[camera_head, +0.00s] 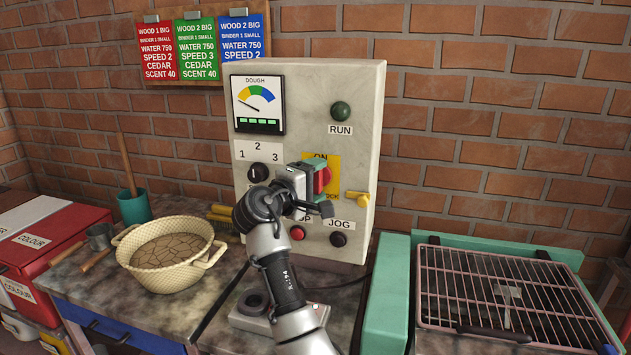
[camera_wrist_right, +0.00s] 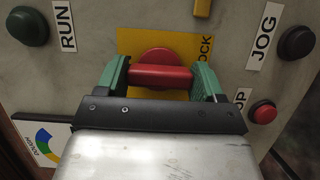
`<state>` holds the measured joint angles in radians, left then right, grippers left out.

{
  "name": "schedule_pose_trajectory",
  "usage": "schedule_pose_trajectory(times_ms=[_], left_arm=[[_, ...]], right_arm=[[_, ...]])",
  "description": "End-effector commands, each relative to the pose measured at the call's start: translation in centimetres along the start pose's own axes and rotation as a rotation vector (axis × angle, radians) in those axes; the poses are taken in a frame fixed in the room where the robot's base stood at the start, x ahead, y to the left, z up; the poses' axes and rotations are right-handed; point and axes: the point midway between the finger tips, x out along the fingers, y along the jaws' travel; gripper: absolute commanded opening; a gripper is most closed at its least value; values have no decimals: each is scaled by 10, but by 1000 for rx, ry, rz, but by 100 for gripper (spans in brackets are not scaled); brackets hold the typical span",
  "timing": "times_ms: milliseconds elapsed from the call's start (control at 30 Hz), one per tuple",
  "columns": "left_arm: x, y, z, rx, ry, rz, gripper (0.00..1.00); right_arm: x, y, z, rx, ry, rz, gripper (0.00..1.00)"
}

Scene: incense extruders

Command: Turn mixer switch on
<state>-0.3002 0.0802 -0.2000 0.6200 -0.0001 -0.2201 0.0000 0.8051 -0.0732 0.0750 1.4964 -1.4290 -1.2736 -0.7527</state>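The red mixer switch (camera_head: 323,180) sits on a yellow plate (camera_head: 334,164) on the front of the control box (camera_head: 350,110). The plate reads "ON" at its top and has partly hidden "LOCK" lettering. My right gripper (camera_head: 314,181) is at the switch and partly covers it. In the right wrist view, the switch's red bar (camera_wrist_right: 160,76) lies between the green fingertips (camera_wrist_right: 161,80) of my right gripper. The fingers are spread wide, one beside each end of the bar. Whether they touch it is hard to tell. My left gripper is not in view.
The box also carries a green RUN button (camera_head: 340,111), a yellow latch (camera_head: 356,198), a red button (camera_head: 297,233), a dark JOG button (camera_head: 338,239) and a speed dial (camera_head: 258,173). A woven basin (camera_head: 165,283) stands left; a wire rack (camera_head: 500,290) lies right.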

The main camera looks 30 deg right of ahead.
Motion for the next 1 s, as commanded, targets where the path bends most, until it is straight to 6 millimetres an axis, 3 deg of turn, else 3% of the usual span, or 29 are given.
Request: schedule_pose_trajectory(times_ms=[33,167,533,1000], left_arm=[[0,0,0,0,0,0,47],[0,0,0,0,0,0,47],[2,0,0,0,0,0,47],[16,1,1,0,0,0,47]], right_arm=[[0,-2,0,2,1,-5,74],[0,-1,0,1,0,-3,94],[-8,-1,0,0,1,-1,94],[-92,-2,-1,1,3,-3,94]])
